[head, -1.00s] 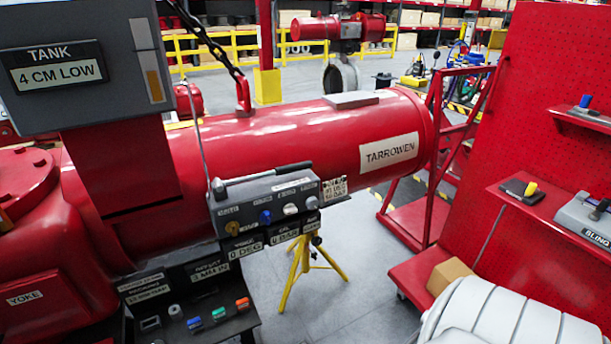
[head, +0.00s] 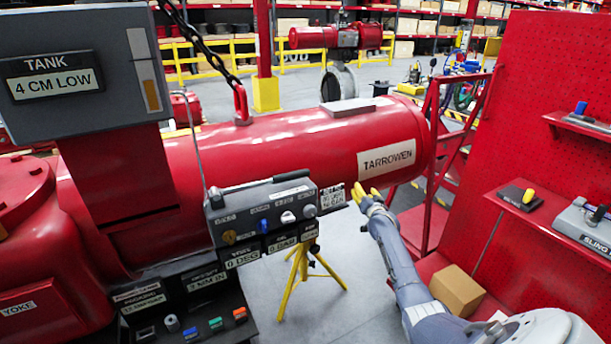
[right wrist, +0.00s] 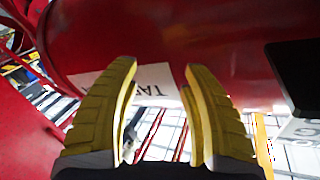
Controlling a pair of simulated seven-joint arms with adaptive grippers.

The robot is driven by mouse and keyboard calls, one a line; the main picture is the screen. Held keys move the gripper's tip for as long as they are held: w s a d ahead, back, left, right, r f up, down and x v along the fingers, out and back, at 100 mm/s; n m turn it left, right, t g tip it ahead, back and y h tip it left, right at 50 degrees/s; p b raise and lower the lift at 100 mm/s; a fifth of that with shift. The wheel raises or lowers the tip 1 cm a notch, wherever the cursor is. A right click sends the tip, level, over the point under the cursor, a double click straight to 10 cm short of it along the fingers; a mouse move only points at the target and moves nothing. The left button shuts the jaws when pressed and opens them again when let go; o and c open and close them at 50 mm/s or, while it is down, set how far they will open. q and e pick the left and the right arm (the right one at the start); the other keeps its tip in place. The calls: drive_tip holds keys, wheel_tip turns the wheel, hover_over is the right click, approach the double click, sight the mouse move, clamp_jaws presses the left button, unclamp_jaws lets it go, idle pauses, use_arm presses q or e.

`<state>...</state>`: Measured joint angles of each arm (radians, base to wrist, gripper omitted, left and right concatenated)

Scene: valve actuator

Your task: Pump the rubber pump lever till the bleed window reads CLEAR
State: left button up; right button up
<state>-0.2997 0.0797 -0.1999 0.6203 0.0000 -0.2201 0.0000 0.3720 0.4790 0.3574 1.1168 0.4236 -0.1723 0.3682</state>
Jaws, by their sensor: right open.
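The pump lever (head: 262,183), a grey bar with a dark grip at its right end, lies nearly flat along the top of the grey control box (head: 222,220). My right gripper (head: 368,193) is at the right of that box, apart from it, in front of the red cylinder's TARROWEN label. In the right wrist view its yellow fingers (right wrist: 160,85) are spread and empty. Small windows under the box read 0 DEG (head: 242,258) and 0 BAR (head: 283,243). I cannot make out a bleed window reading CLEAR. My left gripper is not in view.
The large red cylinder (head: 290,150) runs behind the box. A tank display (head: 55,84) reads 4 CM LOW. A chain (head: 200,40) hangs above the cylinder. A red pegboard (head: 550,90) with shelves stands at right, with a cardboard box (head: 457,290) below it.

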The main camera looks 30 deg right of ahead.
wheel_tip(320, 180, up, 24)
drive_tip(key=w+m+t+h, duration=0.1)
drive_tip(key=m+t+h, duration=0.2)
drive_tip(key=m+h, duration=0.6)
drive_tip(key=s+a+r+m+g+h, duration=0.3)
drive_tip(key=s+r+m+g, duration=0.15)
drive_tip(key=m+g, duration=0.65)
drive_tip(key=s+a+r+m+g+h, duration=0.3)
drive_tip(key=r+m+g, duration=0.4)
drive_tip(key=m, duration=0.7)
drive_tip(key=m+t+y, duration=0.2)
drive_tip(key=m+y, duration=0.9)
drive_tip(key=y, duration=0.7)
approach(292, 173)
drive_tip(key=x, duration=1.1)
